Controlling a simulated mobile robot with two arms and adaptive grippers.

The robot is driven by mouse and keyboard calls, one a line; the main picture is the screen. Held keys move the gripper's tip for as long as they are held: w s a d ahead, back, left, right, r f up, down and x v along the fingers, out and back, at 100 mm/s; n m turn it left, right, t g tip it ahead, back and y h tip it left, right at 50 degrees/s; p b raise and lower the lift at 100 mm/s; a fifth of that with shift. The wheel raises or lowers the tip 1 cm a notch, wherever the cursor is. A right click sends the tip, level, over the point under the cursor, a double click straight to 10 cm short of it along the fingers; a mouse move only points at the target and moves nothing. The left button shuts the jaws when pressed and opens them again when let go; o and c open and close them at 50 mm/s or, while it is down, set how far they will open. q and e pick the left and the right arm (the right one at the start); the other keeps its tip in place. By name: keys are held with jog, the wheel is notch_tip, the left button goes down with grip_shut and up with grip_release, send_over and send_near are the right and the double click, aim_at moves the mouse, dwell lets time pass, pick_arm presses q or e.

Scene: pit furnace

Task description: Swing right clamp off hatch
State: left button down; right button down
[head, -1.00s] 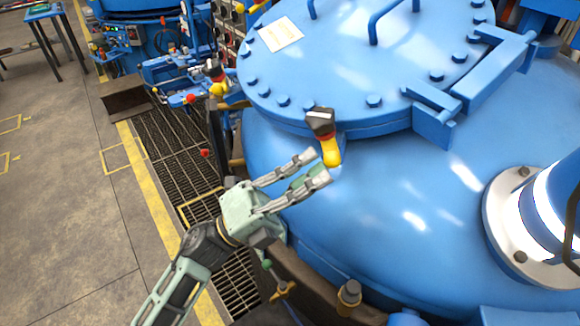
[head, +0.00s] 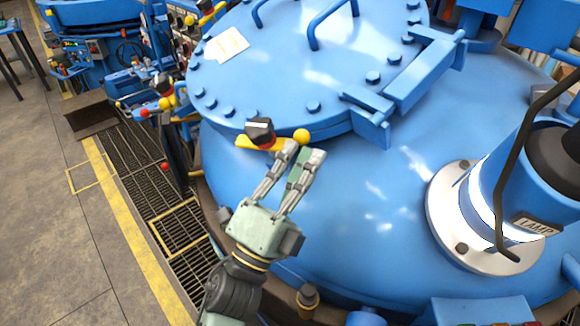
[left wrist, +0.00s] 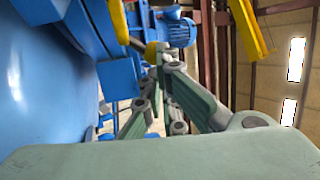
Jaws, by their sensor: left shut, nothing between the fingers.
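The right clamp (head: 262,140) is at the near rim of the blue round hatch (head: 300,75). It has a black knob on a yellow bar that lies sideways along the rim. A yellow ball (head: 301,136) is at the bar's right end. My left gripper (head: 299,152) is just below the bar and ball, its fingers shut and empty; I cannot tell if they touch the clamp. In the left wrist view the fingers (left wrist: 163,75) point at a yellow part (left wrist: 152,49). The left clamp (head: 163,88) shows at the hatch's left side. My right gripper is not in view.
The blue furnace dome (head: 350,190) fills the space under the hatch. A lamp fitting (head: 500,200) stands on the right. The hinge bracket (head: 420,75) is at the hatch's right. A floor grating (head: 165,180) runs along the left.

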pick_arm(q)
jog(key=shift+x, duration=0.9)
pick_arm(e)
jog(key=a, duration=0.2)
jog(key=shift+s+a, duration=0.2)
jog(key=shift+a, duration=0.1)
pick_arm(q)
jog(key=shift+a+r, duration=0.1)
jog(key=shift+w, duration=0.1)
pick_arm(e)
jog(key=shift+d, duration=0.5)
pick_arm(q)
jog(key=shift+f, duration=0.25)
